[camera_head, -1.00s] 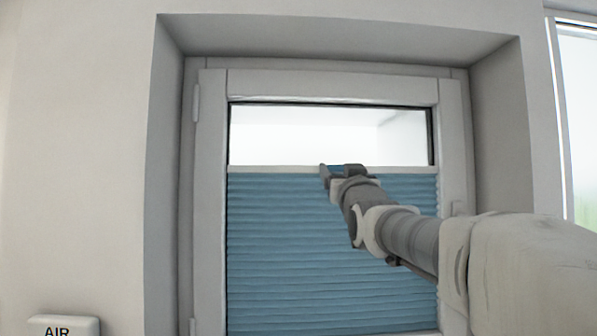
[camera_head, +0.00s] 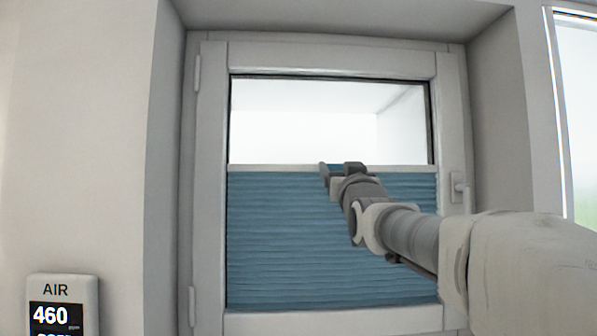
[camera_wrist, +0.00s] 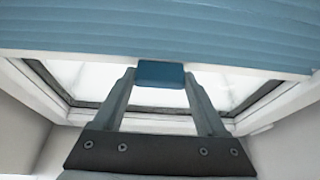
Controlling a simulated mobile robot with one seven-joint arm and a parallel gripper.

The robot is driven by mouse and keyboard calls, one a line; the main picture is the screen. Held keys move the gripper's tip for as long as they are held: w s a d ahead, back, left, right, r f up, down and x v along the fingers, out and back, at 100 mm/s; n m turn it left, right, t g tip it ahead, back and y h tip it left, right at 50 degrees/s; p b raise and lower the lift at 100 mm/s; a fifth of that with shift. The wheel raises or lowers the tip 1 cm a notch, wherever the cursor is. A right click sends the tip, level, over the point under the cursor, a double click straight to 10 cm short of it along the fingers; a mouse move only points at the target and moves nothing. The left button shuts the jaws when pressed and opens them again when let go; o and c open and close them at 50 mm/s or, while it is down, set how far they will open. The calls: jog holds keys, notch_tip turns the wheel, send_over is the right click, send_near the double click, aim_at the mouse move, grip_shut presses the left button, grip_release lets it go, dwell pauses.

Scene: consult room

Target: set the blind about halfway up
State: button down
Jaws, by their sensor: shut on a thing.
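The blue pleated blind (camera_head: 290,245) covers roughly the lower three fifths of the window, below a pale rail (camera_head: 270,168) along its top edge. Bright bare glass shows above the rail. My gripper (camera_head: 342,170) is at this rail, right of its middle. In the wrist view the fingers of my gripper (camera_wrist: 160,85) are shut on a small blue tab (camera_wrist: 160,73) at the rail (camera_wrist: 60,57), with the pleats (camera_wrist: 160,30) beyond. My arm hides part of the blind's right side in the head view.
The white window frame (camera_head: 211,200) sits in a deep recess, with a handle (camera_head: 458,190) on its right side. An air monitor (camera_head: 62,305) is on the wall at lower left. Another window (camera_head: 582,120) is at far right.

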notch_tip(320, 180, down, 7)
jog(key=b, duration=0.6)
grip_release()
jog(key=b+v, duration=0.4)
jog(key=v, duration=1.3)
jog(key=shift+s, duration=0.2)
jog(key=shift+f, duration=0.1)
